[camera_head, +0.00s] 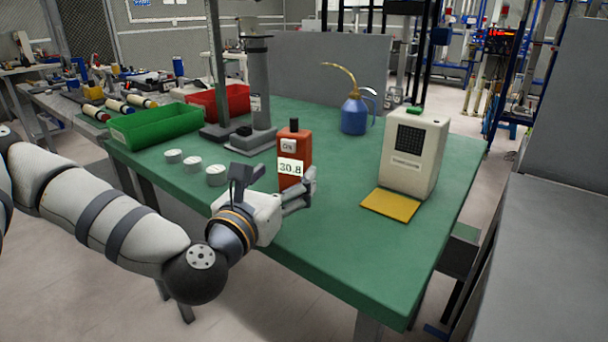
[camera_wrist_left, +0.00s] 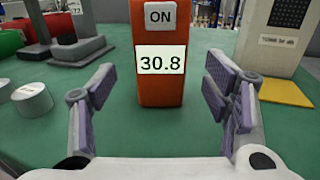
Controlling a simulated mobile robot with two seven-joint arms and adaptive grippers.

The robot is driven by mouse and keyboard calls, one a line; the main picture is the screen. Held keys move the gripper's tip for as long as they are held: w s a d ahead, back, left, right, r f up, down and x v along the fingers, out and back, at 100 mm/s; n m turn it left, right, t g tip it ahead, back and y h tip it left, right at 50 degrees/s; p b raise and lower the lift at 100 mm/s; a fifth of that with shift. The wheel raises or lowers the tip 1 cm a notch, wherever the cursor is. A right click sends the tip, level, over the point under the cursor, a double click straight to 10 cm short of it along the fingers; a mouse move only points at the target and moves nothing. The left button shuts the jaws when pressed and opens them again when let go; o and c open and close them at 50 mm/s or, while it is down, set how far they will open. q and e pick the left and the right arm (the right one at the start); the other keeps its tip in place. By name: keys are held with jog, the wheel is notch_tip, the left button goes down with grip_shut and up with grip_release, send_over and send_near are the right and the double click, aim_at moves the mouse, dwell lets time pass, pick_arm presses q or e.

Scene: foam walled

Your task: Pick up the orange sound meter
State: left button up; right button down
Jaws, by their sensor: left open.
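The orange sound meter (camera_head: 294,150) stands upright on the green table, with an "ON" label and a display reading 30.8. In the left wrist view the sound meter (camera_wrist_left: 160,88) is centred ahead, between the two open fingers. My left gripper (camera_head: 276,186) is open at the near side of the meter, and one finger overlaps the meter's lower right in the head view. In the left wrist view the gripper (camera_wrist_left: 160,100) shows a gap between each finger and the meter. My right gripper is not in view.
A white device (camera_head: 427,152) with a dark grid and a yellow pad (camera_head: 390,205) stand to the right. Several white discs (camera_head: 192,164) lie left. A grey column stand (camera_head: 258,90), green bin (camera_head: 155,127), red bin (camera_head: 232,100) and blue oil can (camera_head: 355,115) are behind. The table's front right is clear.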

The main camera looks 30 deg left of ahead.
aim_at(290, 166)
pick_arm(q)
jog(key=x, duration=0.3)
jog(key=r+x, duration=0.1)
jog(key=x, duration=0.1)
jog(key=shift+w, duration=0.1)
jog(key=shift+w+f, duration=0.1)
jog(key=shift+w, duration=0.15)
jog(key=c, duration=1.4)
jog(key=shift+p, duration=0.3)
